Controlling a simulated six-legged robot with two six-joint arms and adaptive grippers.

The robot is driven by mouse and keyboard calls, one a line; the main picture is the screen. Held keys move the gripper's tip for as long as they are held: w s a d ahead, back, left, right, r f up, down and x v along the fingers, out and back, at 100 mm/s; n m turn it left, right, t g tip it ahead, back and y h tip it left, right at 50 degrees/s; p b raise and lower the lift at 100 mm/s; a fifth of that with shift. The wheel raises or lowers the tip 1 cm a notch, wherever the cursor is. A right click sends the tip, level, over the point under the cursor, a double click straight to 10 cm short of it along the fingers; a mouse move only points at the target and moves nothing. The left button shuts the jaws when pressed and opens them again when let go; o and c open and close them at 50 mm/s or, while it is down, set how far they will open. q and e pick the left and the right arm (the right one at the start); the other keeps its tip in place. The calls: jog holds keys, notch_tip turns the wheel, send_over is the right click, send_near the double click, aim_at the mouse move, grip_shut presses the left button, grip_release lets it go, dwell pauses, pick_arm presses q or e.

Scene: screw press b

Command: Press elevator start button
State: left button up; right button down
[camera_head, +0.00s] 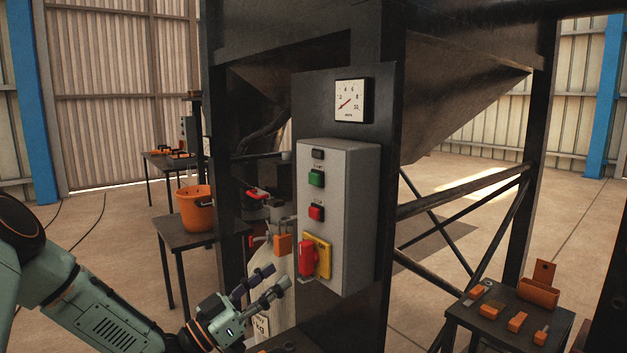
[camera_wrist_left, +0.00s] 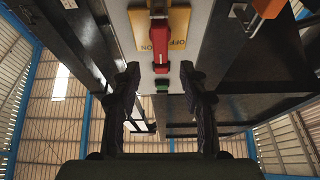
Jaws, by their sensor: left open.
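The grey control box (camera_head: 340,215) is mounted on a dark panel at the middle of the head view. It carries a green button (camera_head: 316,178), a red button (camera_head: 316,212) below it, and a red rotary switch (camera_head: 307,258) on a yellow plate (camera_head: 322,256). My left gripper (camera_head: 268,279) is open and empty, below and left of the box, apart from it. In the left wrist view the green button (camera_wrist_left: 162,87) and red button (camera_wrist_left: 161,74) show between the open fingers (camera_wrist_left: 160,95). The red switch (camera_wrist_left: 158,35) and yellow plate (camera_wrist_left: 178,20) are at the top. My right gripper is not in view.
A gauge (camera_head: 352,101) sits above the box. An orange bucket (camera_head: 195,208) stands on a table at left. A small table (camera_head: 462,317) with orange items stands at lower right. Dark frame posts (camera_head: 229,240) flank the panel. A white bag (camera_head: 279,290) hangs behind the gripper.

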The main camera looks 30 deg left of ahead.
pick_arm(q)
jog(key=shift+c, duration=0.5)
grip_shut()
dwell(1.2)
